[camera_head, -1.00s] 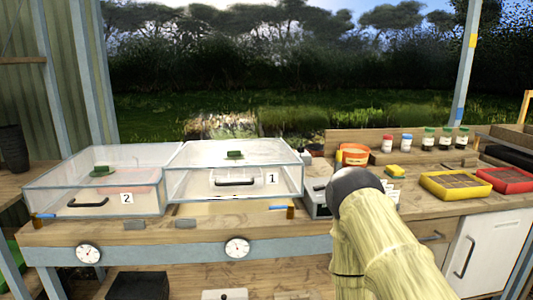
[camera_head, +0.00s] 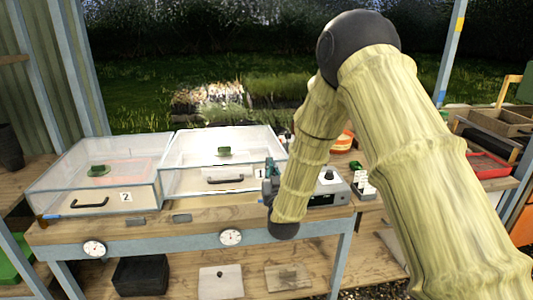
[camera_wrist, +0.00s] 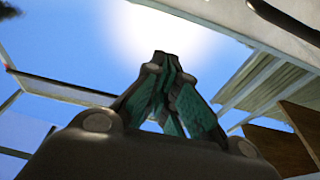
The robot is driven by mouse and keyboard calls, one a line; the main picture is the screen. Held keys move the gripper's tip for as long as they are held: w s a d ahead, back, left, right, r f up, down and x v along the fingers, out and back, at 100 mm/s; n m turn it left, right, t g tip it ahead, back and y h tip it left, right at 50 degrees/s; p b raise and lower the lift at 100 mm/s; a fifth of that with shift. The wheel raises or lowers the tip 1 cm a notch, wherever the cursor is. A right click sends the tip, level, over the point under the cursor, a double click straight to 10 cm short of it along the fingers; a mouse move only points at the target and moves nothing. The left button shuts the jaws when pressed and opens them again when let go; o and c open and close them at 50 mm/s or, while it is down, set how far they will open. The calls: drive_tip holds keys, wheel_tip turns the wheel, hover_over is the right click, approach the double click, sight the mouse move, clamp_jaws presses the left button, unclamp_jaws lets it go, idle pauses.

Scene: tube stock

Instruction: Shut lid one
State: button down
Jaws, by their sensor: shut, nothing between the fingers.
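Lid one (camera_head: 240,146) is a clear panel on the right-hand glass box, with a green item on it. The front of that box has a dark bar handle (camera_head: 226,180) and a label "1", partly covered by my gripper. I cannot tell from here how far the lid stands open. My gripper (camera_head: 270,182) is at the right front corner of this box in the head view, pointing up. In the wrist view my gripper's teal-padded fingers (camera_wrist: 168,66) meet at their tips, shut and empty, against the sky. I cannot tell whether they touch the box.
Glass box two (camera_head: 95,185) stands to the left. A grey device (camera_head: 328,190) and a small rack (camera_head: 364,183) sit right of box one. My arm hides much of the right bench. In the wrist view a pale panel with a dark bar (camera_wrist: 285,20) is at upper right.

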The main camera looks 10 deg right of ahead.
drive_tip(key=r+p+x, duration=0.1)
drive_tip(key=p+x, duration=0.2)
drive_tip(key=x, duration=0.6)
drive_tip(key=shift+w+f+p, duration=0.15)
drive_tip(key=shift+f+p, duration=0.35)
drive_tip(key=shift+f, duration=0.6)
drive_tip(key=shift+w+f+p, duration=0.15)
drive_tip(key=shift+f+p, duration=0.35)
drive_tip(key=shift+f, duration=0.55)
